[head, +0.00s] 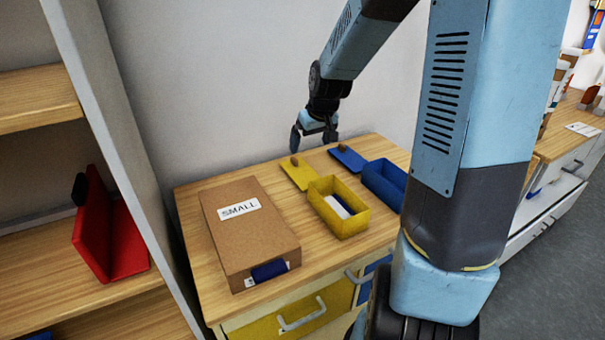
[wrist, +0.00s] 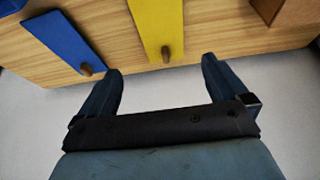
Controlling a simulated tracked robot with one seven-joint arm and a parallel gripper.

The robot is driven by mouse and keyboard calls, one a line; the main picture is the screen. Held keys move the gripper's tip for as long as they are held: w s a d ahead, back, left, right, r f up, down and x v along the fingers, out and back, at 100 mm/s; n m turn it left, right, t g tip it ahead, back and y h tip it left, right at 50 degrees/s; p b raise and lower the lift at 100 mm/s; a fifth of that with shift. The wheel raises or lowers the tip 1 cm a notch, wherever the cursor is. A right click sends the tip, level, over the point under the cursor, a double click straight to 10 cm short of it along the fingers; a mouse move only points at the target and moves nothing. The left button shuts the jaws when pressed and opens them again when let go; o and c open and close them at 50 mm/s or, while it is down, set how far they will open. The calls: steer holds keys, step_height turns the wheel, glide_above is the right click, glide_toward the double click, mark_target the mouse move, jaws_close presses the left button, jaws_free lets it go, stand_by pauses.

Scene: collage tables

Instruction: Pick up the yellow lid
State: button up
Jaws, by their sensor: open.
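The yellow lid (head: 299,173) lies flat on the wooden cabinet top, against the back of the open yellow box (head: 338,221). A small brown knob (head: 294,161) stands near its far end. In the wrist view the yellow lid (wrist: 158,24) runs down from the top edge, with its knob (wrist: 166,54) at its lower end. My gripper (head: 314,134) is open and empty, above the back edge of the cabinet near the lid. In the wrist view the two fingers of my gripper (wrist: 160,75) are wide apart, with the knob a little beyond the gap between them.
A blue lid (head: 347,158) and blue box (head: 383,182) lie just right of the yellow ones. A cardboard box marked SMALL (head: 244,230) stands at the left. A wall is close behind the cabinet (head: 196,225). A shelf with a red object (head: 108,228) stands at far left.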

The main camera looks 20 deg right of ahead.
glide_toward(301, 172)
steer(key=shift+w+x, duration=0.2)
steer(key=shift+x, duration=1.05)
steer(key=shift+s+x, duration=0.2)
steer(key=shift+x, duration=2.55)
steer(key=c, duration=0.8)
